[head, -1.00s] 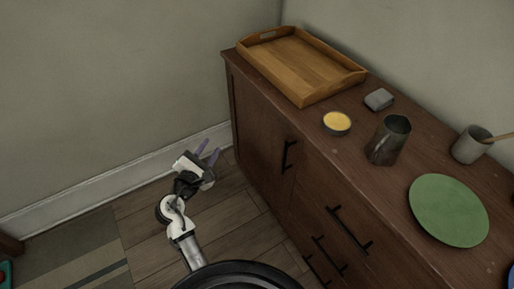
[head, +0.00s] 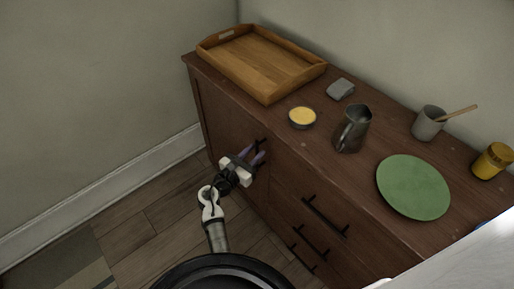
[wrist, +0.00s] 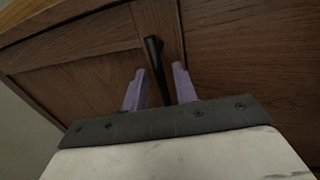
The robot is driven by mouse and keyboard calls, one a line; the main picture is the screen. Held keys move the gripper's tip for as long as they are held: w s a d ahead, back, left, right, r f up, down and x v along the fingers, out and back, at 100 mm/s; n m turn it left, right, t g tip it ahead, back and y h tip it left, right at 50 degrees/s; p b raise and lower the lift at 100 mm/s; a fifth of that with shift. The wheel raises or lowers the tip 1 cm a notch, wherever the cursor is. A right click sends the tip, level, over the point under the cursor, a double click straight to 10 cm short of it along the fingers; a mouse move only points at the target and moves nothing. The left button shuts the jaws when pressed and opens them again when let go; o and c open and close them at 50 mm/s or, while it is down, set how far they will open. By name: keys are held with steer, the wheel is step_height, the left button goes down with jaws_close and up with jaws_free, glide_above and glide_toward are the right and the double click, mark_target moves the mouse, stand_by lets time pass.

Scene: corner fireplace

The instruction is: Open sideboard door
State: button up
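The dark wooden sideboard (head: 290,185) runs from the upper left to the lower right in the head view. Its door (head: 222,115), at the left end, looks shut. The door's black bar handle (head: 262,145) is partly hidden by my gripper (head: 256,158). In the wrist view the handle (wrist: 154,62) stands between the two purple fingers of my gripper (wrist: 157,84). The fingers are apart, with a gap on each side of the handle. The handle's lower end is hidden behind the gripper's body.
On the sideboard top are a wooden tray (head: 262,64), a yellow-topped bowl (head: 302,117), a grey block (head: 341,89), a dark pitcher (head: 352,130), a green plate (head: 413,187), a cup (head: 428,123) and a yellow jar (head: 492,161). Drawers with black handles (head: 325,216) are right of the door. Floor (head: 150,215) at left is clear.

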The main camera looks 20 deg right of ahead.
steer(key=shift+x, duration=1)
jaws_close()
